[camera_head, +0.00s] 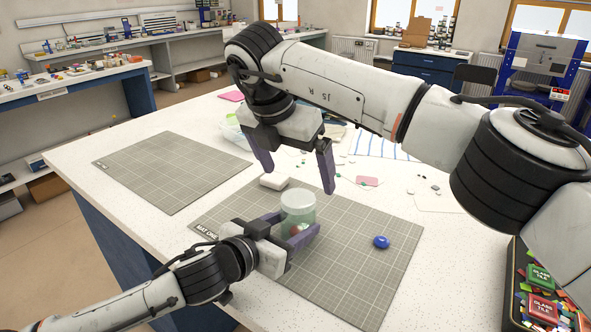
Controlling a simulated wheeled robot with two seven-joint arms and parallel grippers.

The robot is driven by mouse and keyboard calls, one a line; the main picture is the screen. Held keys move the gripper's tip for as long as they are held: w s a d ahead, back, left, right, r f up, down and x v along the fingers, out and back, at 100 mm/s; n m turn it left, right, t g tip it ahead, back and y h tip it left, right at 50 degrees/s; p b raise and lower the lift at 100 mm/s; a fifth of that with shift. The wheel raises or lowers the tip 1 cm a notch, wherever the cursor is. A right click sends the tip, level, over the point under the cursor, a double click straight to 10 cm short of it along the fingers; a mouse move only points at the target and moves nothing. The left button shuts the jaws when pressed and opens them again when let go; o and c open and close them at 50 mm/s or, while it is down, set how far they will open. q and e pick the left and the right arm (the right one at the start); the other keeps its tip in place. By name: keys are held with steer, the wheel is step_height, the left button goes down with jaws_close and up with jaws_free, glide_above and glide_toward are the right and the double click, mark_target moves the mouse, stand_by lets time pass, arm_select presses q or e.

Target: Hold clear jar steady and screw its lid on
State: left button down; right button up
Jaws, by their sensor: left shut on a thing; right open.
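The clear jar (298,201) stands upright on the right-hand grey grid mat, with something reddish low inside it. My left gripper (290,232) is shut on the jar's lower part from the left, one finger on each side. My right gripper (295,172) is open and empty, pointing down above and behind the jar, apart from it. A small round blue piece (381,242) lies on the mat right of the jar; I cannot tell whether it is the lid. The jar's top looks pale and see-through, with no clear lid on it.
A white block (273,182) sits just behind the jar. A second grid mat (172,172) on the left is empty. Small glass pieces and a pink tile (367,181) lie at the back. A dark tray of coloured glass tiles (514,290) stands at the right edge.

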steer(key=v, duration=1.2)
arm_select(q)
steer(key=c, duration=0.6)
jaws_free()
steer(key=shift+a, duration=0.1)
steer(key=v, duration=1)
steer(key=shift+s+r, duration=0.1)
steer(key=shift+r, duration=0.05)
arm_select(e)
steer(key=shift+f, duration=0.2)
